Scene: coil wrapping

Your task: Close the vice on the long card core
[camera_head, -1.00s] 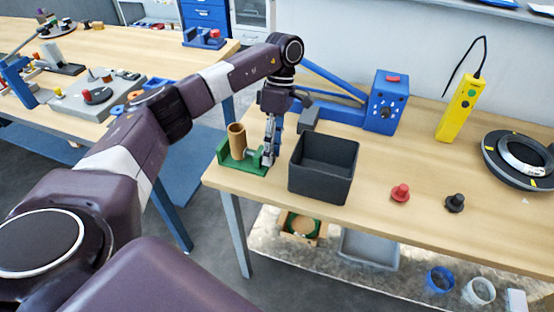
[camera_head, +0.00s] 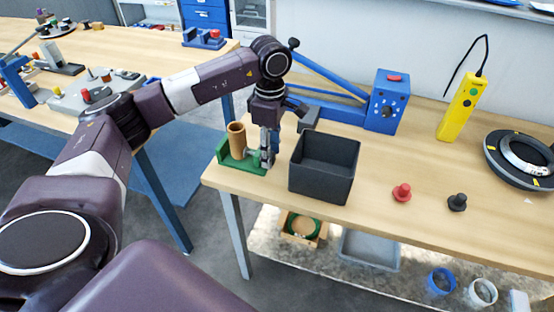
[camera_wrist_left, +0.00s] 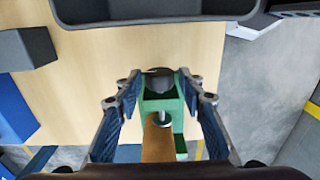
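The long card core (camera_head: 236,138) is a brown tube standing upright in the green vice (camera_head: 222,152) at the table's near left corner. In the left wrist view the core (camera_wrist_left: 158,148) is below the vice's screw, and the dark round knob (camera_wrist_left: 159,82) shows at the screw end. I cannot tell whether the jaw touches the core. My left gripper (camera_head: 266,158) points down at the screw end of the vice. In the left wrist view its fingers (camera_wrist_left: 159,86) are apart, one on each side of the knob, with gaps visible. My right gripper is not in view.
A dark open bin (camera_head: 322,190) stands close right of my left gripper. A blue machine (camera_head: 386,103) with a long arm is behind it. A red knob (camera_head: 402,193), a black knob (camera_head: 457,202), a yellow pendant (camera_head: 459,108) and a black ring (camera_head: 495,150) lie further right.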

